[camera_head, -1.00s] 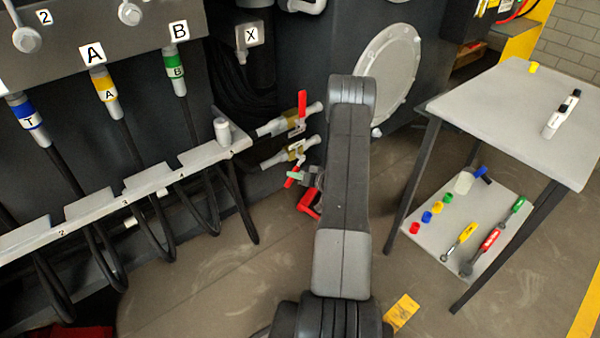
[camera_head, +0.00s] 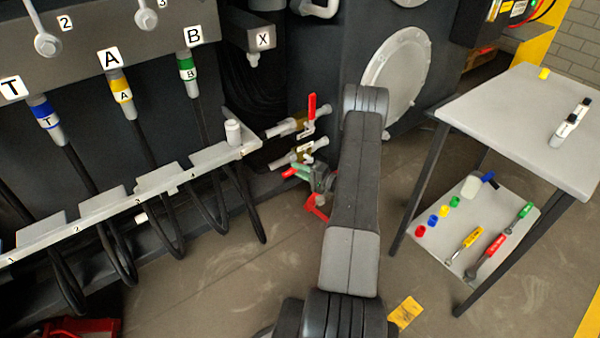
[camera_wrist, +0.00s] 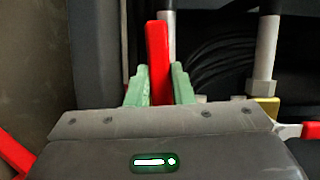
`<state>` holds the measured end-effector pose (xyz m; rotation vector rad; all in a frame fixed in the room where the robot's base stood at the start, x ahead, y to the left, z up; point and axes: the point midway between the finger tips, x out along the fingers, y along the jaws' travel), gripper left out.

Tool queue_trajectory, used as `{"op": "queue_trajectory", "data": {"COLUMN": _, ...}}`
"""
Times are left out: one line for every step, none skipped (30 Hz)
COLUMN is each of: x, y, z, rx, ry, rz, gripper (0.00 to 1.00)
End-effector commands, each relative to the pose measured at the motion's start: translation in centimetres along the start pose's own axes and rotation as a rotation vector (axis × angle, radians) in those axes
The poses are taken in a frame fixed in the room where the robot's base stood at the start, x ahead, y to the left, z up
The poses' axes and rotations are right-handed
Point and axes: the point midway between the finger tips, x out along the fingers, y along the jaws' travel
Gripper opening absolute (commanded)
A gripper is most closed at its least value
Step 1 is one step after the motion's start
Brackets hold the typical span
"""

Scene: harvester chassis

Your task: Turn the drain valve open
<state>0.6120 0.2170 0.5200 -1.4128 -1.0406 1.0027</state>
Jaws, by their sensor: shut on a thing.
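Two valves with brass-coloured bodies and red handles stick out of the chassis in the head view. The upper valve (camera_head: 290,127) has its red handle (camera_head: 312,104) standing upright. The lower valve (camera_head: 297,153) has its red handle (camera_head: 289,172) lying to the lower left. Their small labels are too small to read. My gripper (camera_wrist: 160,88) has green fingers shut on a red handle (camera_wrist: 157,50) in the wrist view. In the head view, my gripper (camera_head: 301,170) is at the lower valve's handle, partly hidden by my wrist and arm.
A hose rack (camera_head: 100,215) with hanging black hoses stands left of the valves, with a white cup (camera_head: 233,131) on its end. A grey table (camera_head: 510,120) stands at right; tools and coloured caps lie on its lower shelf (camera_head: 455,250). Floor between is mostly clear.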

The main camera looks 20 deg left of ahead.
Motion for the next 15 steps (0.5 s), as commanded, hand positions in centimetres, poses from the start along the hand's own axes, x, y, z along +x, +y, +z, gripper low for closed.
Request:
{"op": "queue_trajectory", "data": {"x": -0.01, "y": -0.24, "z": -0.18, "rx": 0.017, "ry": 0.003, "rz": -0.01, "gripper": 0.0}}
{"op": "queue_trajectory", "data": {"x": -0.02, "y": -0.31, "z": -0.18, "rx": 0.029, "ry": 0.003, "rz": -0.015, "gripper": 0.0}}
{"op": "queue_trajectory", "data": {"x": -0.02, "y": -0.39, "z": -0.18, "rx": 0.042, "ry": 0.003, "rz": -0.021, "gripper": 0.0}}
{"op": "queue_trajectory", "data": {"x": -0.02, "y": -0.44, "z": -0.19, "rx": 0.05, "ry": 0.004, "rz": -0.024, "gripper": 0.0}}
{"op": "queue_trajectory", "data": {"x": -0.02, "y": -0.48, "z": -0.19, "rx": 0.059, "ry": 0.004, "rz": -0.027, "gripper": 0.0}}
{"op": "queue_trajectory", "data": {"x": -0.02, "y": -0.53, "z": -0.2, "rx": 0.068, "ry": 0.004, "rz": -0.03, "gripper": 0.0}}
{"op": "queue_trajectory", "data": {"x": -0.03, "y": -0.57, "z": -0.2, "rx": 0.073, "ry": 0.004, "rz": -0.033, "gripper": 0.0}}
{"op": "queue_trajectory", "data": {"x": -0.03, "y": -0.6, "z": -0.21, "rx": 0.078, "ry": 0.004, "rz": -0.035, "gripper": 0.0}}
{"op": "queue_trajectory", "data": {"x": -0.03, "y": -0.64, "z": -0.21, "rx": 0.084, "ry": 0.004, "rz": -0.037, "gripper": 0.0}}
{"op": "queue_trajectory", "data": {"x": -0.03, "y": -0.66, "z": -0.21, "rx": 0.087, "ry": 0.004, "rz": -0.039, "gripper": 0.0}}
{"op": "queue_trajectory", "data": {"x": -0.03, "y": -0.68, "z": -0.22, "rx": 0.09, "ry": 0.004, "rz": -0.04, "gripper": 0.0}}
{"op": "queue_trajectory", "data": {"x": -0.04, "y": -0.7, "z": -0.22, "rx": 0.093, "ry": 0.004, "rz": -0.041, "gripper": 0.0}}
{"op": "queue_trajectory", "data": {"x": -0.04, "y": -0.71, "z": -0.23, "rx": 0.094, "ry": 0.004, "rz": -0.042, "gripper": 0.0}}
{"op": "queue_trajectory", "data": {"x": -0.04, "y": -0.72, "z": -0.23, "rx": 0.095, "ry": 0.004, "rz": -0.042, "gripper": 0.0}}
{"op": "queue_trajectory", "data": {"x": -0.04, "y": -0.73, "z": -0.23, "rx": 0.096, "ry": 0.005, "rz": -0.043, "gripper": 0.0}}
